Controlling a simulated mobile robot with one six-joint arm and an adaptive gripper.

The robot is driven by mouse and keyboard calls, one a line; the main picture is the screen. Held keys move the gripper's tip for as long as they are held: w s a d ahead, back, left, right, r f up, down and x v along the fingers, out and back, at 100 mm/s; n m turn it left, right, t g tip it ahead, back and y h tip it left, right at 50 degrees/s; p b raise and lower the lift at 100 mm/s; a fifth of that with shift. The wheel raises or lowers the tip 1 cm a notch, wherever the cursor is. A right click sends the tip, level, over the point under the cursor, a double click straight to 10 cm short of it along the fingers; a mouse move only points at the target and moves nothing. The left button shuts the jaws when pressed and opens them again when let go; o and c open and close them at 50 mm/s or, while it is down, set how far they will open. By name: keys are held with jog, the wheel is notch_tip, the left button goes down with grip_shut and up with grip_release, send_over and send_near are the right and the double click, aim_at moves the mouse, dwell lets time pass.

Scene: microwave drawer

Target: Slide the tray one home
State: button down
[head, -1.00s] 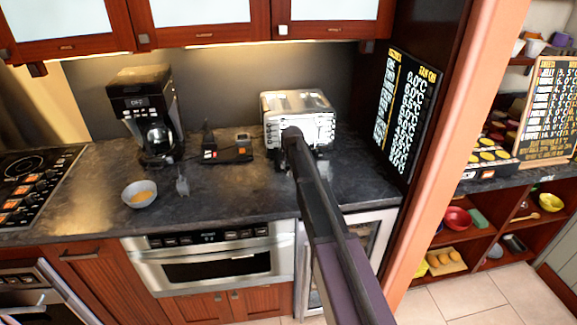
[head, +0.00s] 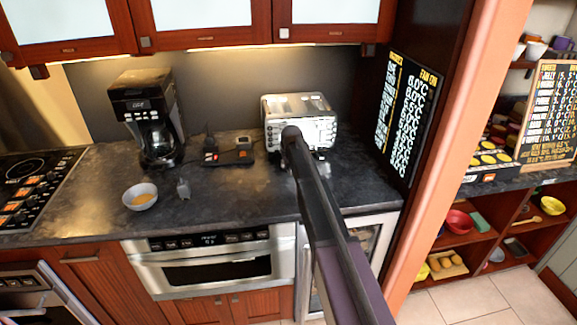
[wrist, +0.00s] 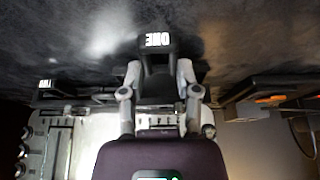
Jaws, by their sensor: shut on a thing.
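The toaster (head: 300,118) is a silver box on the dark counter; its front shows in the wrist view (wrist: 75,140). Tray one (wrist: 158,42) ends in a black handle marked ONE, inverted in the wrist view. It stands out from the toaster's lower front, farther than the black handle of tray two (wrist: 46,90) beside it. My gripper (wrist: 158,75) has its fingers on either side of tray one's handle and is shut on it.
Left of the toaster are a small black device with an orange part (head: 228,152), a black coffee maker (head: 148,118), a small grey item (head: 183,189) and a bowl (head: 140,197). A menu board (head: 407,118) stands to the right. The front counter is mostly clear.

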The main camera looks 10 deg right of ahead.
aim_at(286, 162)
jog(key=shift+w, duration=0.55)
jog(key=shift+w, duration=0.4)
jog(key=shift+w, duration=1.05)
jog(key=shift+w, duration=0.65)
jog(key=shift+w, duration=0.35)
jog(key=shift+c, duration=1.3)
grip_release()
jog(key=shift+w, duration=0.1)
jog(key=shift+a+r, duration=0.1)
jog(key=shift+s+a+r+p, duration=0.1)
jog(key=shift+s+a+p, duration=0.05)
jog(key=shift+s, duration=0.4)
jog(key=shift+s+a+r+p, duration=0.1)
jog(key=shift+s+a+p, duration=0.05)
jog(key=shift+s, duration=0.4)
